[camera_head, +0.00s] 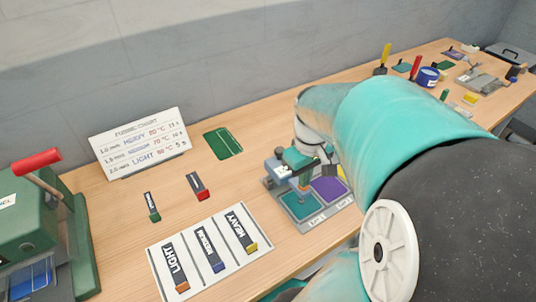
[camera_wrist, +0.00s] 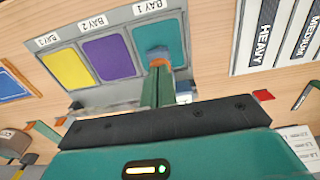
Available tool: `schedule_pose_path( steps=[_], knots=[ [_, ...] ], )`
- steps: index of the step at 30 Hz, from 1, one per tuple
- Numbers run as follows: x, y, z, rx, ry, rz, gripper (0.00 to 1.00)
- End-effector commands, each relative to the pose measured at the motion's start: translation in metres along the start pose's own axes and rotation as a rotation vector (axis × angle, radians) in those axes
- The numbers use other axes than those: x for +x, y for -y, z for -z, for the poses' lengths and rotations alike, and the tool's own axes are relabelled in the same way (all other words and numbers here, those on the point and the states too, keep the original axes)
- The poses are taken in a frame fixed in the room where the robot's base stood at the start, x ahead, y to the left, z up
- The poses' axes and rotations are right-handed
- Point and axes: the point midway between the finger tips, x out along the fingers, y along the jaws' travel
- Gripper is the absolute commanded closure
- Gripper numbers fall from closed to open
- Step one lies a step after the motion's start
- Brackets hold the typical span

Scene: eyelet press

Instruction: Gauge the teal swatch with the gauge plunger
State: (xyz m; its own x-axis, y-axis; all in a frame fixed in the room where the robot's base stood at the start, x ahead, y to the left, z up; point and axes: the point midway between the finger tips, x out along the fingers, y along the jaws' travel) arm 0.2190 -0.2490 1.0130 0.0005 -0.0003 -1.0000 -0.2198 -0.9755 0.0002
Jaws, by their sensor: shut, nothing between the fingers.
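The teal swatch (camera_head: 300,207) lies flat in Bay 1 of a grey tray (camera_head: 318,219); it also shows in the wrist view (camera_wrist: 172,38). The gauge (camera_head: 282,171) stands at the tray's back edge, partly hidden by my arm. Its plunger (camera_head: 304,183), with an orange part, is over the teal swatch, its foot appearing on or just above it. My gripper (camera_wrist: 160,68) is shut and empty, with its fingertips right at the plunger's top in the wrist view. I cannot tell whether they touch it.
A purple swatch (camera_wrist: 108,57) and a yellow swatch (camera_wrist: 68,68) fill Bays 2 and 3. A white card (camera_head: 209,250) with LIGHT, MEDIUM and HEAVY strips lies left of the tray. A green press (camera_head: 30,235) with a red handle stands far left. A fusing chart (camera_head: 140,142) stands behind.

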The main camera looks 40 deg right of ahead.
Motion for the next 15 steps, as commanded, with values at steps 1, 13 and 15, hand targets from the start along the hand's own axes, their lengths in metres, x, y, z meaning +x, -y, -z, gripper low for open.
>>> schedule_pose_path(
  steps=[1,13,15],
  knots=[
    [0.001,0.001,-0.001,0.0,0.002,0.001,1.0],
    [-0.017,0.0,0.0,0.0,-0.001,0.0,1.0],
    [-0.022,0.0,0.0,-0.001,-0.001,0.0,1.0]
  ],
)
